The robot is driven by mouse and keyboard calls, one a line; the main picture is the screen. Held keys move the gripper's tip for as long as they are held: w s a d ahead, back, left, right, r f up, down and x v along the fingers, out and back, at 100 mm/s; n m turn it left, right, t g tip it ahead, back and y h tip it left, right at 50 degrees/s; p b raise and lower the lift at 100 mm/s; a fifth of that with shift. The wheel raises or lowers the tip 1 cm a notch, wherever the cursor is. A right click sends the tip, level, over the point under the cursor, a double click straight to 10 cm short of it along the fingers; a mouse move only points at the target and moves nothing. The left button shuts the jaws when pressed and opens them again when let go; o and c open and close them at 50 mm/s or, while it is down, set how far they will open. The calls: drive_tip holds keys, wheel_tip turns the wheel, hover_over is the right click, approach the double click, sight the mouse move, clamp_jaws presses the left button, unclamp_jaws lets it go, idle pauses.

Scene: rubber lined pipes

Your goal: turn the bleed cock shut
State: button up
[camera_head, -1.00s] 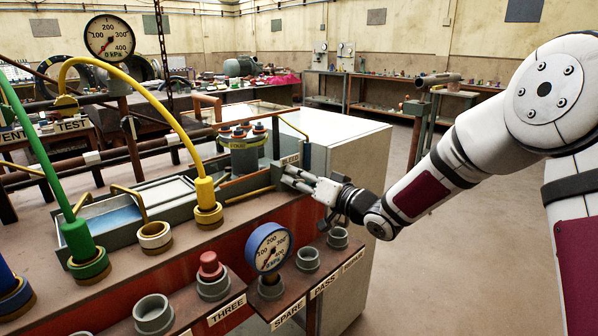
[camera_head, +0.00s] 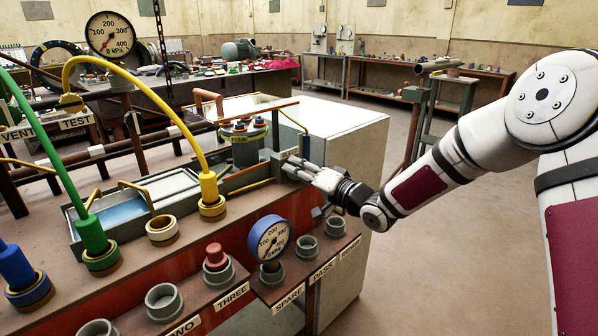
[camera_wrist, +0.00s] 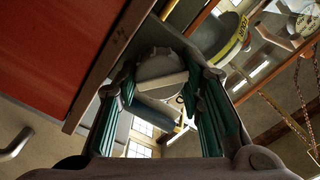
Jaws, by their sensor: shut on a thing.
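The bleed cock (camera_wrist: 160,72) shows in the wrist view as a round grey body with a pale bar across it, between the two fingers. My gripper (camera_wrist: 158,95) is shut on it, with a green-lined finger on each side. In the head view my gripper (camera_head: 292,168) is at the bench's right end, just below the small BLEED label (camera_head: 289,153). There the gripper hides the cock, and the angle of its handle cannot be told.
A blue gauge (camera_head: 269,238) and several grey sockets stand on the front shelf below my arm. A yellow hose (camera_head: 185,128) and a green hose (camera_head: 50,150) arch over the bench at left. Open floor (camera_head: 450,235) lies to the right.

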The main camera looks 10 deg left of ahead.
drive_tip(key=o, duration=1.2)
drive_tip(key=shift+c, duration=0.2)
drive_tip(key=shift+d, duration=0.1)
drive_tip(key=shift+f, duration=0.1)
